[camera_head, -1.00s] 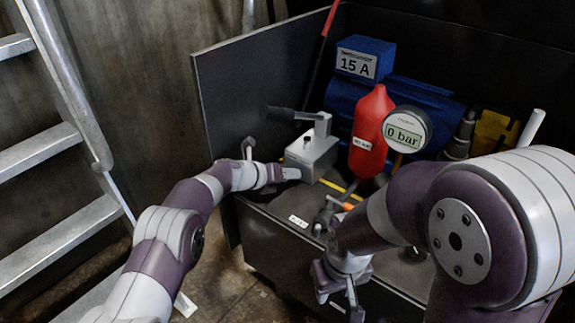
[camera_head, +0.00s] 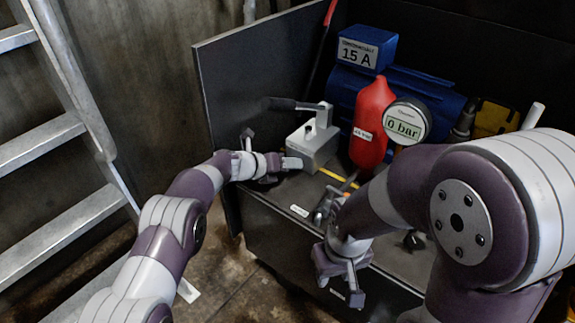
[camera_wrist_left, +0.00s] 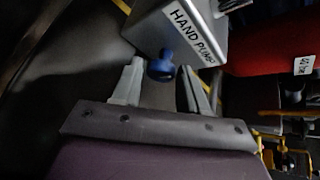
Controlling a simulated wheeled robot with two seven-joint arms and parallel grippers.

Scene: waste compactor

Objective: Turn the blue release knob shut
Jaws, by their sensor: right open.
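The blue release knob (camera_wrist_left: 161,66) sticks out of the grey hand pump (camera_wrist_left: 193,30), which is labelled HAND PUMP. My left gripper (camera_wrist_left: 160,80) is open, with one finger on each side of the knob and a visible gap on both sides. In the head view my left gripper (camera_head: 288,163) reaches the lower left side of the pump body (camera_head: 313,148); the knob is hidden there. My right gripper (camera_head: 347,282) is open and empty, in front of the compactor's front panel.
The pump's dark lever (camera_head: 295,104) juts left above my left gripper. A red bottle (camera_head: 371,125), a gauge reading 0 bar (camera_head: 406,122) and a blue motor box marked 15 A (camera_head: 366,47) stand behind and right. A metal ladder (camera_head: 60,150) is at the left.

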